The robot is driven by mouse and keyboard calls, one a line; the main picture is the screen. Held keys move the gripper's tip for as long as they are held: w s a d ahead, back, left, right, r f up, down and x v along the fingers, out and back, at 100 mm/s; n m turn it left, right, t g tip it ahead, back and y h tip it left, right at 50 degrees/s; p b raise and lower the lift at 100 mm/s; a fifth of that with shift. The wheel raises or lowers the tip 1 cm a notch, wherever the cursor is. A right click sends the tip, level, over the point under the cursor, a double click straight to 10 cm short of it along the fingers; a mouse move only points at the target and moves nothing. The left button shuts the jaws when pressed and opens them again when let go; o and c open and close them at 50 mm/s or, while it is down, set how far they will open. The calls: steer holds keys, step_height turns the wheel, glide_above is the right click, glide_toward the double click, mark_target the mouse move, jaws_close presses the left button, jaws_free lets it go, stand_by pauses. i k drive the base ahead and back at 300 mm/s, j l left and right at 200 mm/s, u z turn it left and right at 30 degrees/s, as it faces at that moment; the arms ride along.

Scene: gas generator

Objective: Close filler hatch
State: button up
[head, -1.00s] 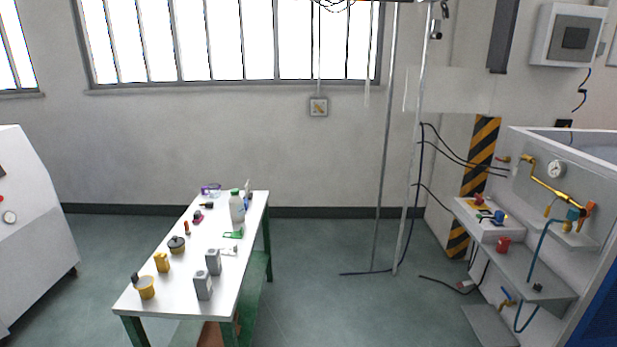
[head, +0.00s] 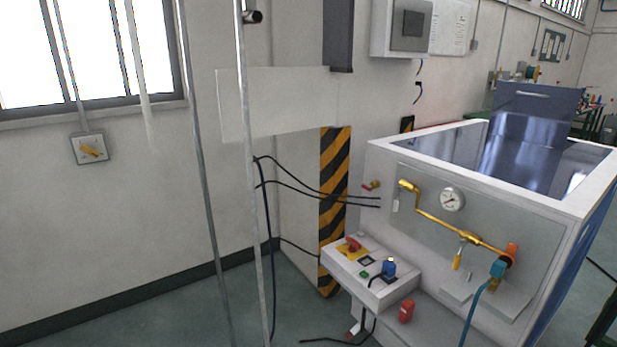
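The gas generator (head: 400,185) stands at the right in the head view, a white cabinet with blue sides. Its top is framed by a pale rim, with a dark blue, glossy surface inside. A dark blue panel with a light handle (head: 530,94) stands raised at the far part of the top. It looks like the hatch standing open, but I cannot tell for certain. The front carries a brass pipe (head: 436,219), a round gauge (head: 452,199) and a teal hose fitting (head: 497,268). My gripper is not in view.
A small control box (head: 370,272) with red and blue knobs sits at the generator's front left. A red object (head: 407,311) lies beside it. Thin vertical pipes (head: 250,170) and black cables stand left of it. Some floor shows at the lower left.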

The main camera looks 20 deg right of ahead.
mark_target(540, 114)
steer(key=i+l+z, duration=0.15)
steer(key=i+z, duration=0.25)
steer(key=i+l+z, duration=0.1)
steer(key=i+z, duration=0.35)
steer(key=i+j+z, duration=0.1)
steer(key=i+z, duration=0.3)
steer(key=i+l+z, duration=0.2)
steer(key=i+j, duration=0.1)
